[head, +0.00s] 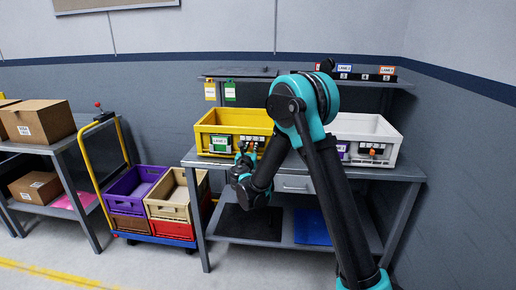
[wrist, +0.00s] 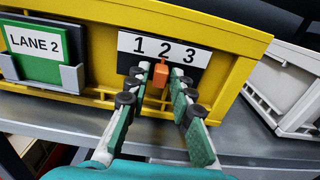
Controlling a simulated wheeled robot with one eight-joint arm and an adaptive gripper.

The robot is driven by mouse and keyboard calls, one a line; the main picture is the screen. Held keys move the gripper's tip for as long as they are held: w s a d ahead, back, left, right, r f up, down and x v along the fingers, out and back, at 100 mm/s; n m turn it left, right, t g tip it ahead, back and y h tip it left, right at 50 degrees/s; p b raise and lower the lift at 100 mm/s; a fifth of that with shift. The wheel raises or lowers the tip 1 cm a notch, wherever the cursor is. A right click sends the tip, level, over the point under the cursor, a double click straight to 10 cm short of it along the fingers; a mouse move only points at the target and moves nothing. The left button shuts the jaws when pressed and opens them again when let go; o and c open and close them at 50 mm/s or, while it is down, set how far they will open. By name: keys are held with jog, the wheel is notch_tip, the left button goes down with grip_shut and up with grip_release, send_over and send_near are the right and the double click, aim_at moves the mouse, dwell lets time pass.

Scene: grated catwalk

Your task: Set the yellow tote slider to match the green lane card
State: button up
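The yellow tote (head: 203,133) stands on the workbench; its front fills much of the wrist view (wrist: 225,38). A green card (wrist: 38,42) reading LANE 2 sits in a grey holder on its left front. Right of it is a plate (wrist: 127,43) marked 1, 2, 3, with an orange slider knob (wrist: 160,76) roughly below the 2. My gripper (wrist: 160,74) is open, its fingertips on either side of the knob; I cannot tell whether either touches it. In the head view my gripper (head: 248,150) is at the tote's front.
A white tote (head: 385,128) with a purple card stands to the right on the workbench (head: 405,172). A shelf (head: 235,78) with hanging cards and lane labels is above. A yellow-handled trolley (head: 92,178) with crates is at the left.

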jog(key=shift+o, duration=0.2)
jog(key=shift+s, duration=0.15)
jog(key=s, duration=0.6)
jog(key=shift+s+a, duration=0.15)
jog(key=shift+s, duration=0.2)
dwell(0.4)
jog(key=s+d+f+m+g+h, duration=0.1)
jog(key=s+d+m+g, duration=0.25)
jog(key=d+m, duration=0.4)
jog(key=s+d+f+m+g+h, duration=0.2)
jog(key=s+d+m, duration=0.25)
jog(key=d, duration=0.65)
jog(key=s+d+f+m+g+h, duration=0.1)
jog(key=s+d+m+g, duration=0.2)
jog(key=d+m, duration=0.55)
jog(key=s+d+f+m+g+y, duration=0.1)
jog(key=s+f+m, duration=0.1)
jog(key=s+m, duration=0.3)
jog(key=s+d+f+m+g+y, duration=0.2)
jog(key=s+m, duration=0.3)
jog(key=s, duration=0.5)
jog(key=s+d+f+m+g+y, duration=0.1)
jog(key=s+f+m, duration=0.3)
jog(key=s, duration=0.4)
jog(key=shift+s+d+f+m+g+y, duration=0.25)
jog(key=shift+s+d+m+g+y, duration=0.1)
jog(key=shift+d+m+g, duration=0.25)
